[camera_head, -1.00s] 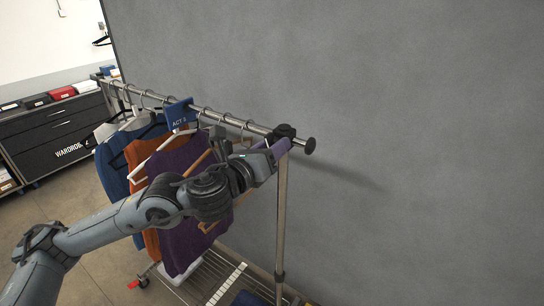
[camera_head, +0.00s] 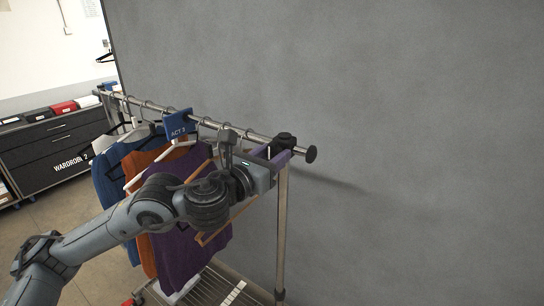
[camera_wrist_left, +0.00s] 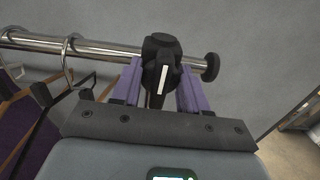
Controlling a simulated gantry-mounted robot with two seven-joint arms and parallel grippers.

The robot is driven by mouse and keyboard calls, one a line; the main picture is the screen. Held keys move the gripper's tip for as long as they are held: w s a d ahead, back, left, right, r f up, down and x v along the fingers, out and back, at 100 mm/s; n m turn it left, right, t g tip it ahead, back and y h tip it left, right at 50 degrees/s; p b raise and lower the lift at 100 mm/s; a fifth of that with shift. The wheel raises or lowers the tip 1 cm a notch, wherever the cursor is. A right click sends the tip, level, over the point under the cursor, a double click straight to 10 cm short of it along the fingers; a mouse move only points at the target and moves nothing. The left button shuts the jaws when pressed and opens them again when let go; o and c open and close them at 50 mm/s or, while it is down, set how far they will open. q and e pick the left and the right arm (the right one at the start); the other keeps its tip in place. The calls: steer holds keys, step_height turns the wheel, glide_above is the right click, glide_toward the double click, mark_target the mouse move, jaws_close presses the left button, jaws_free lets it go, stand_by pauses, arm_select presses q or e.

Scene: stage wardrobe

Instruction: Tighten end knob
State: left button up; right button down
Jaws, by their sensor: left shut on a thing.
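The end knob is black with a white stripe and sits on the clamp at the right end of the steel rail (camera_head: 225,127). It shows at the top of the rail's upright in the head view (camera_head: 285,139) and between my fingers in the wrist view (camera_wrist_left: 160,48). In the wrist view its white stripe runs nearly upright. My left gripper (camera_wrist_left: 161,80) has purple fingers, one on each side of the knob, and is shut on it. In the head view my left gripper (camera_head: 279,155) partly hides the clamp. My right gripper is in neither view.
Garments on hangers, among them a purple one (camera_head: 182,248), hang left of my gripper. A blue "ACT 3" tag (camera_head: 180,124) is on the rail. A round black end cap (camera_head: 311,154) closes the rail.

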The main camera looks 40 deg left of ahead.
arm_select(q)
steer(key=o, duration=1)
steer(key=shift+o, duration=0.2)
